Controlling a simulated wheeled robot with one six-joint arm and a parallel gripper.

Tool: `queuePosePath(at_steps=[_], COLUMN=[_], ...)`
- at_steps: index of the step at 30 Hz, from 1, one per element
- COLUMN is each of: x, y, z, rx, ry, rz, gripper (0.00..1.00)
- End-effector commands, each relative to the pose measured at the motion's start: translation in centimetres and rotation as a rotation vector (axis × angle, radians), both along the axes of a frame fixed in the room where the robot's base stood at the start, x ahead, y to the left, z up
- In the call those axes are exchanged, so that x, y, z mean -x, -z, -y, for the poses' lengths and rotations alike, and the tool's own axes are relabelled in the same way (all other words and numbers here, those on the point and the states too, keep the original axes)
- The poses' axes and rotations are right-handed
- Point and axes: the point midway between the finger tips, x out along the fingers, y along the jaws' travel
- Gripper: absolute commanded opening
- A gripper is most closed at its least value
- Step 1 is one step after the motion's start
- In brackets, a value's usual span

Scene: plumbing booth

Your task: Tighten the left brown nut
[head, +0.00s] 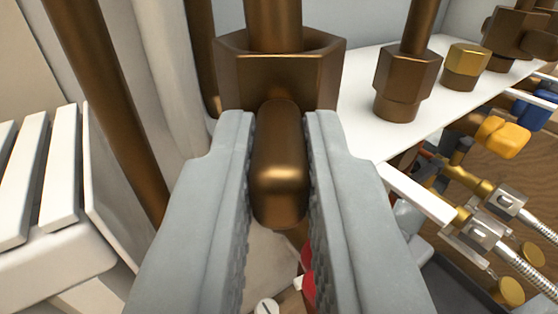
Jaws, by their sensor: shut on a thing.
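The left brown nut (280,76) is a large dark bronze hex nut at the top middle of the head view, with a brown vertical pipe (273,22) rising from it. A rounded brown piece (278,180) stands out in front of the nut's lower face. Whether it is one part with the nut, I cannot tell. My gripper (280,150) has its two grey ridged jaws shut on this piece, one on each side, with the fingertips just below the nut. The jaws and the rounded piece hide what lies under the nut.
A second brown nut (406,80) and a smaller brassy nut (464,66) stand on a white shelf (370,132) to the right. Yellow and blue handles, valves and braided hoses crowd the right side. A slatted white rack (40,250) and slanting brown pipe (110,105) are on the left.

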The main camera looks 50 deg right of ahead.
Motion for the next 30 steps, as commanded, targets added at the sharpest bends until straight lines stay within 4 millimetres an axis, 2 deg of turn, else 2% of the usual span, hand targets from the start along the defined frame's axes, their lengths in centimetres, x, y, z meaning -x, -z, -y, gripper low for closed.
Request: queuePosePath(at_steps=[17, 18, 21, 30], x=[-0.24, -0.24, -0.24, -0.16], y=[-0.1, -0.1, -0.1, -0.05], z=[-0.13, -0.13, -0.13, -0.19], rx=[0.0, 0.0, 0.0, 0.0], ry=[0.036, 0.036, 0.036, 0.036], rz=[0.002, 0.002, 0.002, 0.001], gripper=[0.0, 0.16, 0.35, 0.35])
